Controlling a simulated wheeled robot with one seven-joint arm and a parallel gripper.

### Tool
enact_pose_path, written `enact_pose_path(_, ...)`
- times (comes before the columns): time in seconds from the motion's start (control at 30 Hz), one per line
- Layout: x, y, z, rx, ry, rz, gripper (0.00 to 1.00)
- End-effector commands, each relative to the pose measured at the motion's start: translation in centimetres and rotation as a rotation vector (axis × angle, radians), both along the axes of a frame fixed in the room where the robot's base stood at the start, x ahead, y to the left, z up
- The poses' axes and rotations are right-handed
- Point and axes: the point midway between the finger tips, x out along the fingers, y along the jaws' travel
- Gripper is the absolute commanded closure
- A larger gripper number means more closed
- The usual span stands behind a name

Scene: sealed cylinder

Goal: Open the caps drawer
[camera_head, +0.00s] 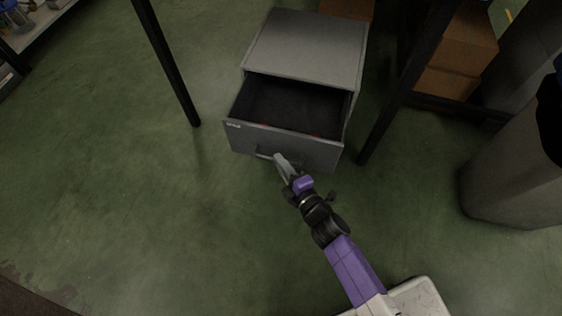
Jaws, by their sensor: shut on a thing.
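A grey metal drawer cabinet (309,47) stands on the floor at the top middle of the head view. Its drawer (283,143) is pulled out well toward me, and its dark inside shows. Small red bits show along the inner side of the drawer front; what they are is too small to tell. A small label sits at the front's upper left. My gripper (279,159) is at the middle of the drawer front, shut on the drawer handle (262,154). The handle's right part is hidden behind my gripper.
Black posts (168,65) stand left and right of the cabinet. Cardboard boxes (455,52) are stacked behind the right post. A large grey bin (515,165) stands at the right. The green floor (130,200) is clear at the left and in front.

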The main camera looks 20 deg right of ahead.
Motion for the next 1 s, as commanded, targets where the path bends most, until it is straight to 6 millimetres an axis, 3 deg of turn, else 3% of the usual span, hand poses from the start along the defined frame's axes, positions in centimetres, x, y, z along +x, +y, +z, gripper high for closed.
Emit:
enact_pose_path(0.03,-0.1,-0.1,-0.2,-0.001,0.003,-0.003,1.0)
enact_pose_path(0.07,-0.1,-0.1,-0.2,-0.001,0.003,-0.003,0.87)
enact_pose_path(0.17,-0.1,-0.1,-0.1,-0.001,0.002,-0.002,0.68)
enact_pose_path(0.57,-0.5,-0.1,0.1,0.001,0.002,-0.001,0.67)
enact_pose_path(1.0,-6.7,-1.2,1.0,0.0,0.002,-0.002,0.67)
